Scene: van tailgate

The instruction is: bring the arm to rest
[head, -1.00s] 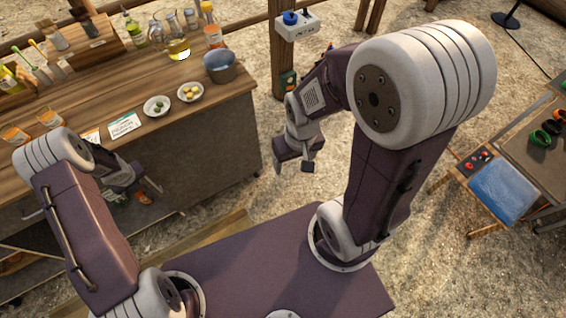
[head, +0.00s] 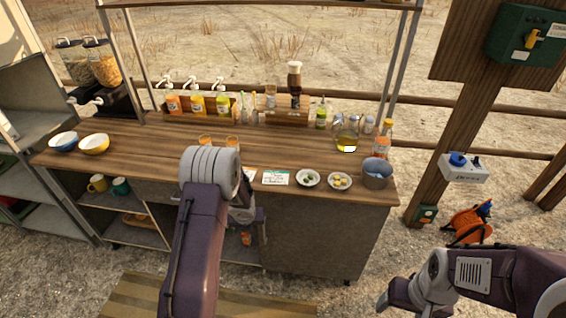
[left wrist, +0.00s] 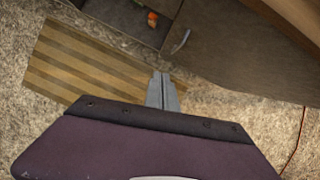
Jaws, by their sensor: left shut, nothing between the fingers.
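My left gripper (left wrist: 162,92) is shut and empty in the left wrist view, its two fingers together. It hangs in front of the wooden counter (head: 130,141), above the ground near a slatted wooden mat (left wrist: 85,68). In the head view my left arm stands up in front of the counter and hides most of that gripper. My right arm comes in at the lower right of the head view. Its gripper (head: 388,301) is low at the bottom edge, clear of the counter, and its fingers are not clear enough to judge.
The counter holds two plates (head: 308,179), a blue-grey pot (head: 376,174), a glass jug (head: 346,137), bottles and a card. Bowls (head: 94,144) stand at its left end. A post with a socket box (head: 463,168) and an orange cable reel (head: 468,223) are at right.

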